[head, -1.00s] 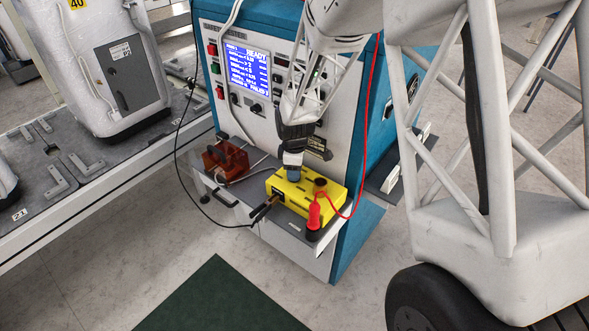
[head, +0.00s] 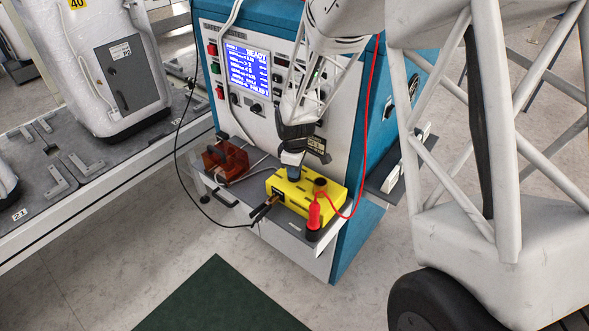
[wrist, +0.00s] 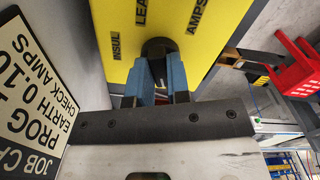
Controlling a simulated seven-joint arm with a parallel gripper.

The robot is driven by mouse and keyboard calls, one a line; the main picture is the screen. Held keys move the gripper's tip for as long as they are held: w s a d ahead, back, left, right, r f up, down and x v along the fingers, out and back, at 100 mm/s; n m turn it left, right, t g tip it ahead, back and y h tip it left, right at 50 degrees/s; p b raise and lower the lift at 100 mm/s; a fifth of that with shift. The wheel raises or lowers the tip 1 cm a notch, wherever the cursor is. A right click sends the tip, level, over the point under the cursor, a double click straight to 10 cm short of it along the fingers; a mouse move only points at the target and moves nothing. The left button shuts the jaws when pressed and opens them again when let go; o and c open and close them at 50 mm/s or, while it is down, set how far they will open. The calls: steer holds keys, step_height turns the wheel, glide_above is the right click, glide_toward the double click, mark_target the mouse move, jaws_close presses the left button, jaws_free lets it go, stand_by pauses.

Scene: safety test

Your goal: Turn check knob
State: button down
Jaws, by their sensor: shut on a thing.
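The yellow check box (head: 326,204) sits on the grey shelf of the tester. In the wrist view its yellow face (wrist: 120,25) carries the words INSUL, LEA… (cut off) and AMPS around a black knob (wrist: 157,46). My gripper (wrist: 161,66) has its two blue fingers on either side of this knob and is shut on it. In the head view my gripper (head: 291,172) reaches down to the box's far left part and hides the knob. A pale mark shows between the fingers; I cannot tell which word it points at.
A red probe (head: 314,214) stands at the box's front right, with a red cable rising behind. Black-handled leads (head: 263,210) meet its left side. An orange-brown box (head: 224,157) lies left. The tester screen (head: 246,69) reads READY.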

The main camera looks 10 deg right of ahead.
steer(key=m, duration=1)
steer(key=shift+a+m, duration=0.1)
steer(key=shift+m, duration=0.2)
steer(key=m, duration=0.3)
steer(key=shift+m, duration=0.3)
steer(key=m, duration=1.3)
steer(key=shift+a+m, duration=0.1)
steer(key=shift+m, duration=0.2)
steer(key=m, duration=0.4)
steer(key=shift+m, duration=0.3)
steer(key=m, duration=0.3)
steer(key=shift+w+m, duration=0.1)
steer(key=shift+m, duration=0.2)
steer(key=m, duration=0.4)
steer(key=shift+m, duration=2.3)
